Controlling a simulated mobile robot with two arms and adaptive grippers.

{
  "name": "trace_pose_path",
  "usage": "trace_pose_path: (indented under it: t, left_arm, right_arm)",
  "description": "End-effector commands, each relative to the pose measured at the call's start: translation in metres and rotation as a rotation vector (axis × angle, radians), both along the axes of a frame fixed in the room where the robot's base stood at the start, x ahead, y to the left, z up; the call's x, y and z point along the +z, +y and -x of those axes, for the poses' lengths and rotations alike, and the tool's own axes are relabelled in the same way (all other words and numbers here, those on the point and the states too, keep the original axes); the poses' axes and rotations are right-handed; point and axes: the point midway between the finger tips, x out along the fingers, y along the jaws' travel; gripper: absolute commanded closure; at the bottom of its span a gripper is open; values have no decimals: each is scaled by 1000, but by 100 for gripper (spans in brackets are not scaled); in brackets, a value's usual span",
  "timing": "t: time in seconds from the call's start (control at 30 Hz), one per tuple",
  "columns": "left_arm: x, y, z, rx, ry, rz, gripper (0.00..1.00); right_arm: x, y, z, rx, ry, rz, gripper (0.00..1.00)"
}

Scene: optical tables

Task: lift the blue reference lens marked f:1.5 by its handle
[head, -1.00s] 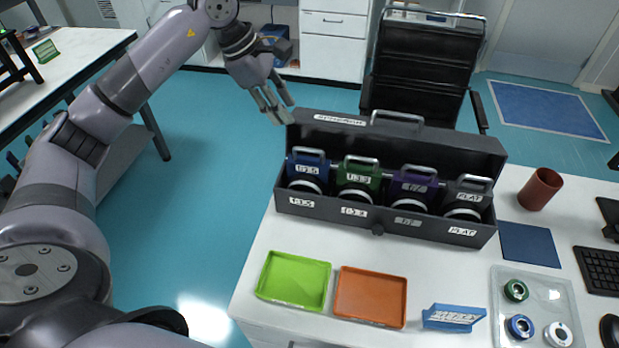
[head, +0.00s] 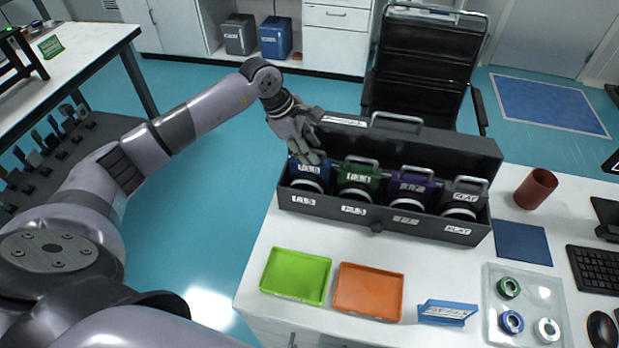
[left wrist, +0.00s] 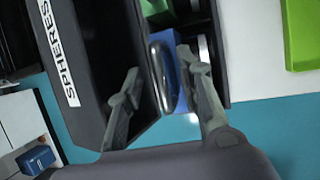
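The blue reference lens (head: 311,184) stands in the leftmost slot of the dark open case (head: 376,224). Its front label is small and partly hidden in the head view. My left gripper (head: 311,158) is right above it and covers its handle there. In the left wrist view the blue lens (left wrist: 174,43) shows with its dark handle (left wrist: 162,76) between my spread fingers (left wrist: 160,80). The fingers stand apart on either side of the handle, with gaps visible. My right gripper is not in view.
The case's raised lid (head: 450,149) stands behind the lenses, close to my left gripper. Green (head: 361,178), purple (head: 411,188) and dark (head: 463,199) lenses fill the other slots. A green tray (head: 296,276) and an orange tray (head: 368,292) lie in front.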

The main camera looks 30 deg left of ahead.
Motion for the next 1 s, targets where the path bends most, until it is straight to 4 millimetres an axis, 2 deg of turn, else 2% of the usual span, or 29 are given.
trace_pose_path:
  t: [0.2,0.7,1.0]
  left_arm:
    - [-1,0,0,0,0,-1,68]
    - [0,0,0,1,-1,-1,100]
    - [0,0,0,0,-1,0,100]
  right_arm:
    - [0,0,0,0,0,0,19]
    - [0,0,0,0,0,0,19]
    - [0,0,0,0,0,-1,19]
